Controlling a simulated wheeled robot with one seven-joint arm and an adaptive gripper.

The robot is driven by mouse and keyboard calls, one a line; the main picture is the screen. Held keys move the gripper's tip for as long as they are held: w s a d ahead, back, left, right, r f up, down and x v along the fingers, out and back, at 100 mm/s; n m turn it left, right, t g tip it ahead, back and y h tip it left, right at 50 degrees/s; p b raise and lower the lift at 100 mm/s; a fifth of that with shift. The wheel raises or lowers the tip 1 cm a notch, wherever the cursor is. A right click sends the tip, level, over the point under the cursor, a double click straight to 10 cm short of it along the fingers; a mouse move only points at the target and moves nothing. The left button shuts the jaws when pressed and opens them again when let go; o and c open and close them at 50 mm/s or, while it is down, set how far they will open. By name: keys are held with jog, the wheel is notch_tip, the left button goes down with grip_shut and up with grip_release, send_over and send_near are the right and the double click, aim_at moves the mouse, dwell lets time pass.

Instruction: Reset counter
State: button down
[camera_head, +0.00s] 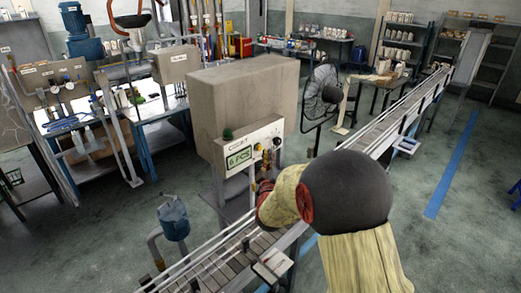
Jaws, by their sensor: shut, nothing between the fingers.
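The counter (252,147) is a pale control panel on the front of a large grey-beige box. Its green lit display (239,158) seems to read "6 PCS". Small knobs or buttons sit to the right of the display, and a dark green knob (228,134) stands on the panel's top edge. My gripper (267,163) is small and dark in this view, shut and empty, close to the lower right part of the panel. My arm hides part of the panel's lower right. I cannot tell whether the fingertips touch the panel.
A conveyor (395,117) runs from the lower left to the upper right, passing in front of the box. A blue-grey motor (173,218) stands at the lower left. A covered fan-like machine (323,92) is behind. Open floor (440,235) lies to the right.

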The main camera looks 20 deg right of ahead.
jog(key=shift+w, duration=0.15)
jog(key=shift+w+a+b, duration=0.2)
jog(key=shift+w+b, duration=0.1)
jog(key=shift+b, duration=0.05)
jog(key=shift+w+a, duration=0.15)
jog(key=shift+w, duration=0.3)
dwell(0.9)
jog(key=shift+s+b, duration=0.15)
jog(key=shift+b, duration=0.2)
jog(key=shift+s+d, duration=0.35)
jog(key=shift+s, duration=0.4)
jog(key=shift+b, duration=0.3)
jog(key=shift+s+d+b, duration=0.2)
jog(key=shift+s+d, duration=0.1)
jog(key=shift+s, duration=0.5)
jog(key=shift+s+d+b, duration=0.25)
jog(key=shift+s, duration=0.5)
jog(key=shift+s+d+b, duration=0.2)
jog(key=shift+s+d, duration=0.1)
jog(key=shift+s, duration=0.5)
